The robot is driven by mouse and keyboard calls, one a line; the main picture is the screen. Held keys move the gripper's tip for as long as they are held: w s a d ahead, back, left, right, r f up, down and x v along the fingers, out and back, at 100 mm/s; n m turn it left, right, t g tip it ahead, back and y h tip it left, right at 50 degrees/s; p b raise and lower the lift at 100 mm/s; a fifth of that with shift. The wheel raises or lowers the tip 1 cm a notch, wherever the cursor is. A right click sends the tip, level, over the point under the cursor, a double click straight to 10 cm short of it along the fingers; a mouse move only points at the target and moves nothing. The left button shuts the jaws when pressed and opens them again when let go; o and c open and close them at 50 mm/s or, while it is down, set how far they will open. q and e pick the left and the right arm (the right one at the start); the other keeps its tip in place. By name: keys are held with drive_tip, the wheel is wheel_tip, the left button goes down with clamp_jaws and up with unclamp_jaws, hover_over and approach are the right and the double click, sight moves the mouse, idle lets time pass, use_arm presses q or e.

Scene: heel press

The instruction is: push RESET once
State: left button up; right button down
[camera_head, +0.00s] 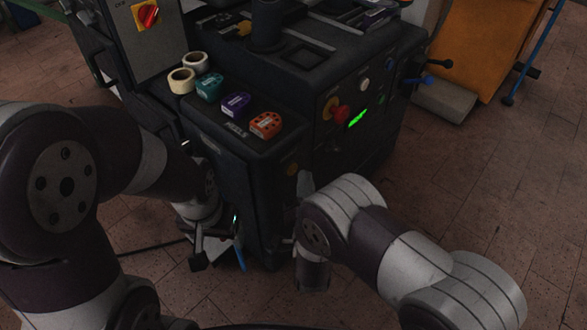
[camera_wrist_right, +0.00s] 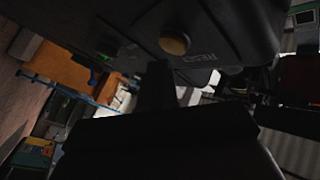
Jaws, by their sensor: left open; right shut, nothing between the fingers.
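The RESET button is a round amber button (camera_wrist_right: 175,43) on the dark machine front, with a RESET label (camera_wrist_right: 203,57) beside it in the right wrist view. In the head view an amber button (camera_head: 292,169) shows on the machine's front face. My right gripper (camera_head: 305,184) is shut and empty, close in front of that face and a little below the button. In the right wrist view its dark fingers (camera_wrist_right: 155,78) end short of the button, with a gap visible in the picture. My left gripper (camera_head: 218,255) is open and empty, low beside the machine's left side.
A red emergency knob (camera_head: 340,113), a green display (camera_head: 357,117) and a white button (camera_head: 363,85) sit right of RESET. Tape rolls (camera_head: 182,80) and coloured blocks (camera_head: 236,104) lie on the machine's ledge. An orange cabinet (camera_head: 485,45) stands back right.

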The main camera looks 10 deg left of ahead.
drive_tip(key=shift+w+a, duration=0.25)
drive_tip(key=shift+a, duration=0.1)
drive_tip(key=shift+w+a, duration=0.25)
drive_tip(key=shift+a, duration=0.15)
idle(0.9)
drive_tip(key=shift+d, duration=0.1)
drive_tip(key=shift+s+d, duration=0.5)
drive_tip(key=shift+d, duration=0.15)
drive_tip(key=s+d+p, duration=0.1)
drive_tip(key=d, duration=0.1)
drive_tip(key=s+d, duration=0.2)
drive_tip(key=shift+p, duration=0.35)
